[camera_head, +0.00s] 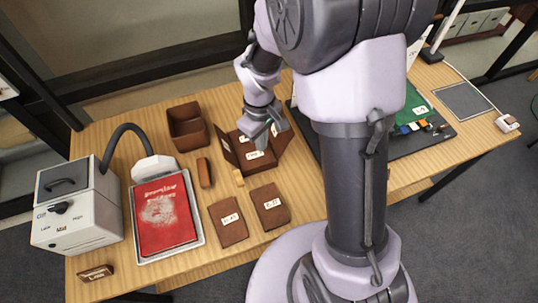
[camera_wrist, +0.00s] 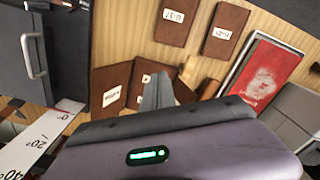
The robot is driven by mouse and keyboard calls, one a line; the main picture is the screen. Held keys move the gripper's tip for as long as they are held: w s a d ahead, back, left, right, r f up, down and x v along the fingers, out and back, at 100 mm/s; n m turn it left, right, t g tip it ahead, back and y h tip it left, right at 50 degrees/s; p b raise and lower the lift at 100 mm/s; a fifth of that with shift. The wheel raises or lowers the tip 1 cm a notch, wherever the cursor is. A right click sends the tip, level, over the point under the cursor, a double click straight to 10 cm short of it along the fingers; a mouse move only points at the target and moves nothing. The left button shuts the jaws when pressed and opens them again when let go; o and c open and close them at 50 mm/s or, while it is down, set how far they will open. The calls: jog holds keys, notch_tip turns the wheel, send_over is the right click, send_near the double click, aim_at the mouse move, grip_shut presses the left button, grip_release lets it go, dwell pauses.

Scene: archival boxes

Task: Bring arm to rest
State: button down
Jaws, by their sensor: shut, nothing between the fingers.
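My arm rises from its base at the right of centre in the head view and reaches over the wooden table (camera_head: 95,140). My gripper (camera_head: 262,138) points down just above or inside an open brown archival box (camera_head: 228,148) with its flaps spread. The gripper is shut and empty. In the wrist view the closed fingers (camera_wrist: 158,92) stand in front of the box's brown panels (camera_wrist: 110,90), one bearing a white label. Whether the fingertips touch the box cannot be told.
Two labelled brown folders (camera_head: 228,222) (camera_head: 269,206), an empty brown tray (camera_head: 188,127) and a red book (camera_head: 165,213) on a grey tray lie nearby. A grey machine with a hose (camera_head: 75,210) stands left. A dark mat (camera_head: 435,135) lies right of my arm.

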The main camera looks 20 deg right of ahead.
jog(key=shift+f, duration=0.1)
jog(key=s+a+r+m+t+y+b, duration=0.1)
jog(key=s+a+r+m+t+b, duration=0.1)
jog(key=s, duration=0.6)
jog(key=s+a+r+m+t+y+b, duration=0.1)
jog(key=s+a+r+m+t+b, duration=0.1)
jog(key=s+r+m+b, duration=0.4)
notch_tip(320, 180, up, 4)
jog(key=shift+s+r+m+t+b, duration=0.25)
jog(key=shift+s+m+t+b, duration=0.15)
jog(key=shift+s+m+t, duration=0.65)
jog(key=shift+w, duration=0.15)
